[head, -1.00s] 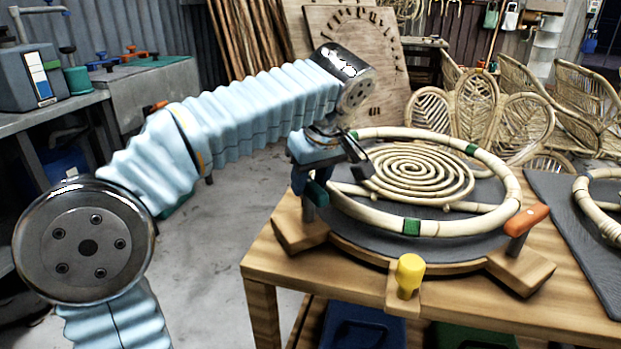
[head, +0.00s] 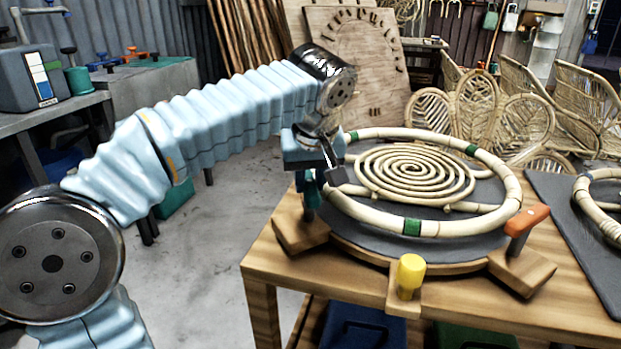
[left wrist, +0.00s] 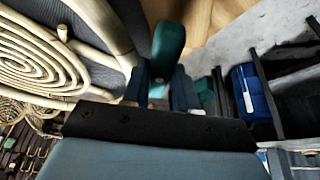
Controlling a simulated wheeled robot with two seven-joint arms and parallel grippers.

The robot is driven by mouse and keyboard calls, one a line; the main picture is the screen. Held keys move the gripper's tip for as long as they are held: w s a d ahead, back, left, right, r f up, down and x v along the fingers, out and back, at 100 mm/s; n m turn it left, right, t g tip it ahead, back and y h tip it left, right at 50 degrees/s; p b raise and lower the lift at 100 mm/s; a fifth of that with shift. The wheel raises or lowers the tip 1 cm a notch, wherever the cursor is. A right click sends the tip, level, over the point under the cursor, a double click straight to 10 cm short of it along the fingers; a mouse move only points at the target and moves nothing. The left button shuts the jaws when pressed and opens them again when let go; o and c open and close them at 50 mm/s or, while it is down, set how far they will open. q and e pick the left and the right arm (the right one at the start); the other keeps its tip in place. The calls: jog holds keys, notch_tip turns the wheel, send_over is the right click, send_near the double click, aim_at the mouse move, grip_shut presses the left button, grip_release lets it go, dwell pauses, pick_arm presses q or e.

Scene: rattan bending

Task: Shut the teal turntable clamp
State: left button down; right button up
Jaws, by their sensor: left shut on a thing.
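The teal turntable clamp (head: 312,194) stands at the left corner of the round turntable (head: 460,243), partly hidden by my gripper. Its teal handle fills the top middle of the left wrist view (left wrist: 168,42). My left gripper (head: 307,179) reaches down over this handle from above. In the left wrist view its two dark blue fingers (left wrist: 160,86) lie on either side of the handle's near end, shut on it. A rattan ring with green bands (head: 365,213) and a rattan spiral (head: 415,175) lie on the turntable. My right gripper is not in view.
An orange clamp (head: 527,220) stands at the turntable's right corner and a yellow clamp (head: 410,272) at the front. The ring's rim is close beside my left gripper. Open floor (head: 225,235) lies left of the wooden table (head: 475,309).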

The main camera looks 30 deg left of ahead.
pick_arm(q)
jog(key=m+h, duration=0.1)
jog(key=m, duration=0.1)
jog(key=shift+f+m, duration=0.1)
jog(key=shift+m, duration=0.3)
jog(key=m+h+p, duration=0.1)
jog(key=m, duration=0.2)
jog(key=shift+s+a+m+t, duration=0.1)
jog(key=shift+a+m+t, duration=0.05)
jog(key=shift+m+t, duration=0.2)
jog(key=m+h+p, duration=0.1)
jog(key=m+h, duration=0.1)
jog(key=m, duration=0.2)
jog(key=shift+a, duration=0.15)
jog(key=shift+m+h+p, duration=0.35)
jog(key=shift+m+h, duration=0.15)
jog(key=shift+m, duration=1.15)
jog(key=shift+f, duration=0.1)
jog(key=c, duration=0.9)
grip_release()
jog(key=v, duration=0.9)
jog(key=w+v, duration=0.1)
jog(key=v, duration=0.4)
jog(key=shift+a, duration=0.15)
